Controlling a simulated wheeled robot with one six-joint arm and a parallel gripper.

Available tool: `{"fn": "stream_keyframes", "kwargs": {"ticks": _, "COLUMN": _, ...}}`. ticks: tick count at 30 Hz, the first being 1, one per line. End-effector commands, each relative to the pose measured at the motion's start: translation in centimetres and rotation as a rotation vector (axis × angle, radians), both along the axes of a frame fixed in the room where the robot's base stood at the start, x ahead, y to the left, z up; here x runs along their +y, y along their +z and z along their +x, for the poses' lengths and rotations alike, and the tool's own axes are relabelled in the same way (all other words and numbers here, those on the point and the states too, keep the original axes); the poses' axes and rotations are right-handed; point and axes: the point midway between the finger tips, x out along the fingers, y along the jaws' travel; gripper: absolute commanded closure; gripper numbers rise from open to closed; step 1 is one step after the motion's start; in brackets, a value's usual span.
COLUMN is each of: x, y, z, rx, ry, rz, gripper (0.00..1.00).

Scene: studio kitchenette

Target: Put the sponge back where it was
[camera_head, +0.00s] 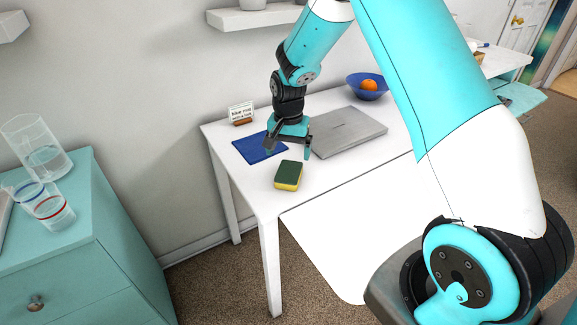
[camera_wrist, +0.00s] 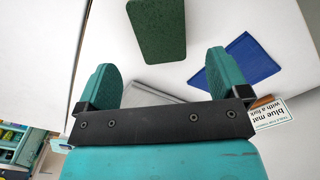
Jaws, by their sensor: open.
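The sponge (camera_head: 288,175), yellow with a dark green top, lies on the white table near its front left edge. In the wrist view its green face (camera_wrist: 158,30) shows at the top, beyond and between the fingertips. My gripper (camera_head: 288,151) is open and empty above the table, between the sponge and the blue mat. The wrist view shows its two teal fingers (camera_wrist: 160,72) spread apart, with nothing between them. The blue mat (camera_head: 251,150) lies flat on the table, left of the gripper; it also shows in the wrist view (camera_wrist: 250,62).
A closed grey laptop (camera_head: 350,131) lies right of the mat. A small sign (camera_head: 240,111), reading "blue mat with a fork", stands behind the mat. A teal cabinet (camera_head: 70,260) with glasses stands at left.

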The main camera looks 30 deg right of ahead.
Motion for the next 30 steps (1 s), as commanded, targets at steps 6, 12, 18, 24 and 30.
{"fn": "stream_keyframes", "kwargs": {"ticks": 6, "x": 0.0, "y": 3.1, "z": 0.1, "rx": -0.002, "ry": 0.000, "rz": -0.001, "gripper": 0.07}}
{"fn": "stream_keyframes", "kwargs": {"ticks": 12, "x": 2.9, "y": 6.9, "z": -1.7, "rx": -0.026, "ry": 0.138, "rz": 0.035, "gripper": 0.07}}
{"fn": "stream_keyframes", "kwargs": {"ticks": 18, "x": 11.2, "y": 14.7, "z": -10.4, "rx": -0.105, "ry": 0.612, "rz": 0.145, "gripper": 0.07}}
{"fn": "stream_keyframes", "kwargs": {"ticks": 24, "x": 16.7, "y": 19.0, "z": -21.9, "rx": -0.197, "ry": 1.092, "rz": 0.246, "gripper": 0.07}}
{"fn": "stream_keyframes", "kwargs": {"ticks": 30, "x": 18.3, "y": 19.8, "z": -28.5, "rx": -0.251, "ry": 1.353, "rz": 0.296, "gripper": 0.07}}
